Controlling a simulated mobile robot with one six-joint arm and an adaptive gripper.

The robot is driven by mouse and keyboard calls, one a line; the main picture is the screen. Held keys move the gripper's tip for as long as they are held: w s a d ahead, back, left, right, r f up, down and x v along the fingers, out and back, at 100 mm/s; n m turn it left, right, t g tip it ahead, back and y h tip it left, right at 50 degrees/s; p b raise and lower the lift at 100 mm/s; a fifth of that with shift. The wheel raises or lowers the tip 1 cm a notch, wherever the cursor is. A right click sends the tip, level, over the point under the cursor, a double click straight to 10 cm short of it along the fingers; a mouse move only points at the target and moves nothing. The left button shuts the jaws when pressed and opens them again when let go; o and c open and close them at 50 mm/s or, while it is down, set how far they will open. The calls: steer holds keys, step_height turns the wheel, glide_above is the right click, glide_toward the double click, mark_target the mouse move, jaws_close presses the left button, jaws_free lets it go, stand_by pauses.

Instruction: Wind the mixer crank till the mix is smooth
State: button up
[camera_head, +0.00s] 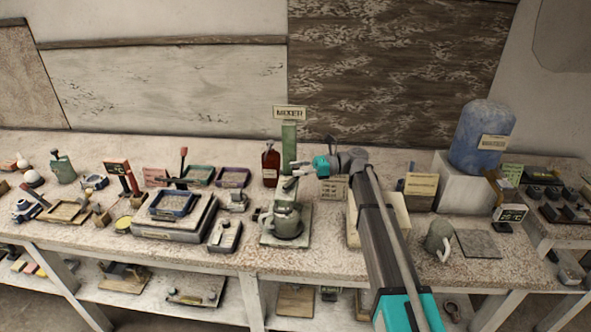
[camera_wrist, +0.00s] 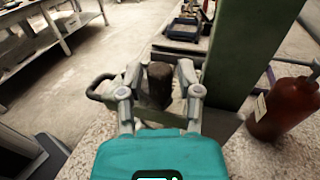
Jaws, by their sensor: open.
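The mixer's green column (camera_head: 289,148) stands on a pale base plate on the bench, under a MIXER sign (camera_head: 290,113). A grey-green jug (camera_head: 287,222) sits on the plate in front of the column. My gripper (camera_head: 294,176) reaches in from the right, above the jug and beside the column. In the wrist view my gripper (camera_wrist: 159,92) is open, with a finger on each side of a dark brown upright knob (camera_wrist: 159,84), which looks like the crank's grip. I cannot tell whether the fingers touch it. The mix inside the jug cannot be seen.
A red-brown bottle (camera_head: 270,165) stands just left of the column; it shows at right in the wrist view (camera_wrist: 287,105). Trays (camera_head: 172,204) crowd the bench to the left. A blue drum (camera_head: 482,138) on a white block and a mug (camera_head: 438,238) are at right.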

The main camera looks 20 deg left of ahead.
steer(key=shift+s+a, duration=0.15)
steer(key=shift+a, duration=0.1)
jaws_close()
steer(key=shift+a+n+g+h, duration=0.4)
steer(key=shift+n+g+h, duration=0.35)
steer(key=shift+g, duration=0.35)
jaws_free()
